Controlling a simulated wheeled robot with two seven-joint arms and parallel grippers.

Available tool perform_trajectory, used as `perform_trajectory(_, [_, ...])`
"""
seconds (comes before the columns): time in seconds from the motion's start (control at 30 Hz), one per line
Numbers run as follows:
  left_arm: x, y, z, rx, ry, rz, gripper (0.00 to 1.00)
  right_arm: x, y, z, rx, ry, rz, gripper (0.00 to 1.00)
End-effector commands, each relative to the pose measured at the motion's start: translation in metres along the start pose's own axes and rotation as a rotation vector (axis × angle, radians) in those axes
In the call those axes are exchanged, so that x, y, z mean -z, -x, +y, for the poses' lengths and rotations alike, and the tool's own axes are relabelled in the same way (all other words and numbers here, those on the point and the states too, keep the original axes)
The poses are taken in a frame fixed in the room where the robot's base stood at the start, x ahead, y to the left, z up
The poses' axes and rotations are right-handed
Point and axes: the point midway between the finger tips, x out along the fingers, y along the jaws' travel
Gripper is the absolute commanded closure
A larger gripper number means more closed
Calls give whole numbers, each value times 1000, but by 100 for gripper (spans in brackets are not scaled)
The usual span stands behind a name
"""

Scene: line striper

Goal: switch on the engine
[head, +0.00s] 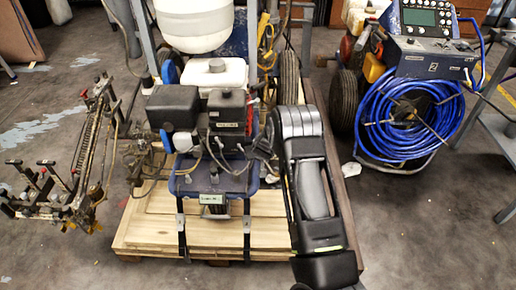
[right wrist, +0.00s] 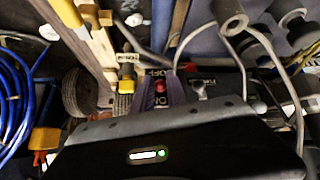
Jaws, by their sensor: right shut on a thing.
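The engine (head: 224,112) of the line striper, with black housings and a white tank, sits on a wooden pallet in the head view. My right arm reaches up to its right side, and my right gripper (head: 266,140) is small and dark there. In the right wrist view my right gripper (right wrist: 161,92) has its two dark fingers either side of a small red switch (right wrist: 160,87), shut on it. ON and OFF lettering shows around the switch. The switch's exact position is hard to tell. My left gripper is not in view.
A blue hose reel (head: 412,120) and a control box (head: 428,58) stand at the right. A metal frame with levers (head: 85,165) stands at the left. Cables hang close around the engine. The floor at the lower left is clear.

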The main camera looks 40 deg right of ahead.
Motion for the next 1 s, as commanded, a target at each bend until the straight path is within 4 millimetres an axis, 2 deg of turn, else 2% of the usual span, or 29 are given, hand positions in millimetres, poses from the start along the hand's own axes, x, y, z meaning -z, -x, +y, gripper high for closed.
perform_trajectory(0.33, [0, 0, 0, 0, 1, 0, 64, 0, 0, -1, 3, 0, -2, 100])
perform_trajectory(0.37, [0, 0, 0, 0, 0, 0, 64, 0, 0, -1, 3, 0, -2, 80])
perform_trajectory(0.6, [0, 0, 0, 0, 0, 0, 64, 0, 0, -1, 2, 0, -2, 62])
perform_trajectory(0.87, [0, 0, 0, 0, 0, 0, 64, 0, 1, 0, 1, -1, -1, 62])
perform_trajectory(1.0, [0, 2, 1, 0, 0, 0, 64, 2, 11, 0, 1, -1, -1, 62])
